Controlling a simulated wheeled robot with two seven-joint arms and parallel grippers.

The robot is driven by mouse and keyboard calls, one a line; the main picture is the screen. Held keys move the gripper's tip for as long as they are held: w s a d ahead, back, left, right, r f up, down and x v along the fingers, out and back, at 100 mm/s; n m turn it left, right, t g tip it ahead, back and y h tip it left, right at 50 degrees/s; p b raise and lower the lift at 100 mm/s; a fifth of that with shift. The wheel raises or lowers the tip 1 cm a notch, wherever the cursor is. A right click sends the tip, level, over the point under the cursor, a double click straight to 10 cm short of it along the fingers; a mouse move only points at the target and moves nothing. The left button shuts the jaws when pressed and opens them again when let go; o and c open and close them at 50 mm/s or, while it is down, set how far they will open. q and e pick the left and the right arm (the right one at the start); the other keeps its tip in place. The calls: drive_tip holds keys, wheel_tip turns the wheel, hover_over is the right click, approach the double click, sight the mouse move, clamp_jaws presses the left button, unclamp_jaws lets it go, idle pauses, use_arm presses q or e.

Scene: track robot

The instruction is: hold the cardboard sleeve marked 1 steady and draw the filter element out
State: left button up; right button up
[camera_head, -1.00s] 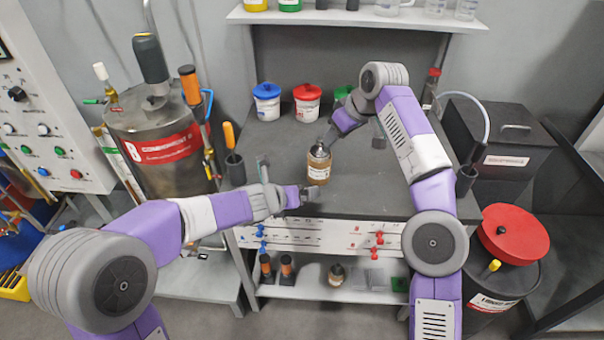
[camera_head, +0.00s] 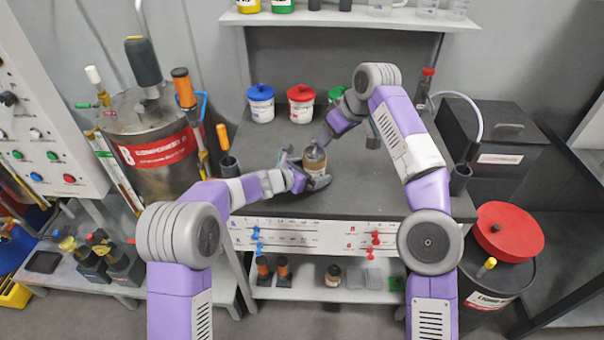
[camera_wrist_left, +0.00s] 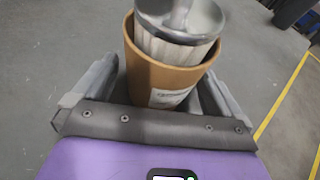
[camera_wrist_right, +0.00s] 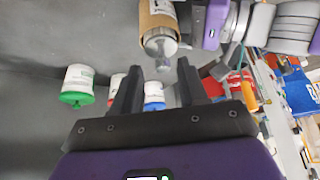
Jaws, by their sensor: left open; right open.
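A brown cardboard sleeve (camera_head: 314,162) with a white label stands on the grey worktop; its number is not legible. The filter element (camera_wrist_left: 172,42), pale and pleated with a shiny metal cap, sticks up out of the sleeve's open top. My left gripper (camera_head: 307,174) is open, low down, with one finger on either side of the sleeve (camera_wrist_left: 160,80); contact cannot be told. My right gripper (camera_head: 325,134) is open and empty above and behind the sleeve. In the right wrist view its fingers (camera_wrist_right: 157,88) point towards the metal cap (camera_wrist_right: 160,42), apart from it.
White tubs with a blue lid (camera_head: 261,103), a red lid (camera_head: 301,104) and a green lid stand behind on the worktop (camera_head: 360,188). A steel drum (camera_head: 155,150) is at the left. A black bin (camera_head: 497,140) and a red-lidded drum (camera_head: 508,232) are at the right.

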use_arm(q)
drive_tip(key=shift+x, duration=0.8)
drive_tip(key=c, duration=1.1)
